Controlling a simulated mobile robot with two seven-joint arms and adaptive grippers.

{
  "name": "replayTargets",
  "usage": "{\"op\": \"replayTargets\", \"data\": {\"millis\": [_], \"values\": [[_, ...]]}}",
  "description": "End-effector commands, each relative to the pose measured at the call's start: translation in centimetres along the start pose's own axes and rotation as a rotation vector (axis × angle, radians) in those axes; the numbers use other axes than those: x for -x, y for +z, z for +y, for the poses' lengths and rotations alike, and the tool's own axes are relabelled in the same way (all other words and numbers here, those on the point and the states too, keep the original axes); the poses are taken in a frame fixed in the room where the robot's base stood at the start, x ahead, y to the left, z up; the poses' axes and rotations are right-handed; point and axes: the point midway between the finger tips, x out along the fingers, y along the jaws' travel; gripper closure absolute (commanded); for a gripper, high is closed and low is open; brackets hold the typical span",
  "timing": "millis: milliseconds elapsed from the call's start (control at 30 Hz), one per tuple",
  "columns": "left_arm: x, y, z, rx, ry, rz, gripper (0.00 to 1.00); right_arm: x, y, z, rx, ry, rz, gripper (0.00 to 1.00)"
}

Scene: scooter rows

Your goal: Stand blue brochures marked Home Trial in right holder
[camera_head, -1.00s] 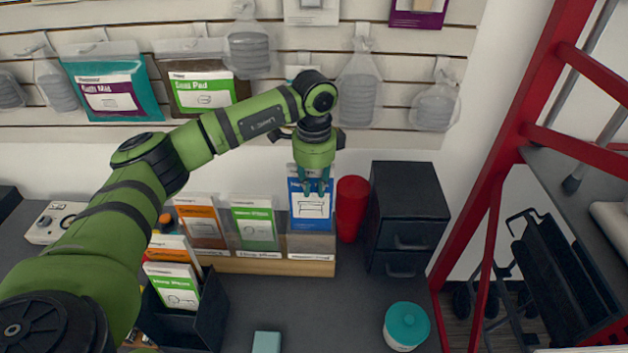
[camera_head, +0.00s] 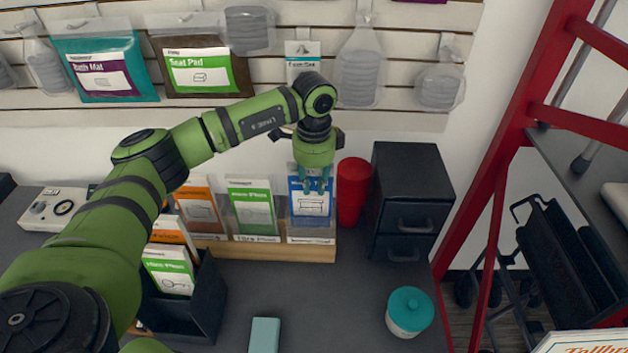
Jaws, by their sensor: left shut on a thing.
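My left gripper (camera_head: 316,181) points down at the right slot of the brochure holder (camera_head: 275,251). It is shut on a blue and white brochure (camera_head: 309,203), which stands upright in or just at that slot; whether its lower edge rests on the bottom I cannot tell. Its printed name is hidden by the fingers. A green brochure (camera_head: 252,210) stands in the middle slot and an orange one (camera_head: 198,210) in the left slot. A black box (camera_head: 205,300) in front holds more green (camera_head: 170,272) and orange brochures. My right gripper is not in view.
A red cylinder (camera_head: 352,192) and a black drawer unit (camera_head: 410,200) stand close to the holder's right. A teal-lidded jar (camera_head: 410,312) and a teal block (camera_head: 264,335) sit in front. Packets hang on the wall behind. The counter between holder and jar is clear.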

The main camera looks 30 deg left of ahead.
Motion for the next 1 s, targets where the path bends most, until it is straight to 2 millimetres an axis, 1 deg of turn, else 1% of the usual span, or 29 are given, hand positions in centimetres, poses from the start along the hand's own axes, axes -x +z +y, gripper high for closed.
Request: {"op": "replayTargets", "data": {"millis": [67,100,133,167,533,633,767,1000], "values": [[0.0,0.0,0.0,0.0,0.0,0.0,1.0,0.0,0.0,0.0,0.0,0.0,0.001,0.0],[0.0,0.0,0.0,0.0,0.0,0.0,0.67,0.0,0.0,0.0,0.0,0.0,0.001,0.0],[0.0,0.0,0.0,0.0,0.0,0.0,0.54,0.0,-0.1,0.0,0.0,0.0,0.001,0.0],[0.0,0.0,0.0,0.0,-0.001,0.001,0.51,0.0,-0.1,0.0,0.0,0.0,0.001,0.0],[0.2,0.0,-0.2,0.002,-0.006,0.002,0.51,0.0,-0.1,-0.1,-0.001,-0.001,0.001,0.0],[0.8,0.0,-0.2,0.003,-0.008,0.003,0.51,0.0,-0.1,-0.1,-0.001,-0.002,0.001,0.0],[2.8,-0.1,-0.2,0.003,-0.009,0.005,0.51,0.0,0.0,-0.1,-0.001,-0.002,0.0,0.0],[7.9,-0.1,0.0,0.0,-0.004,0.003,0.51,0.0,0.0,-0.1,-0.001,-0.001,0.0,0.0]]}}
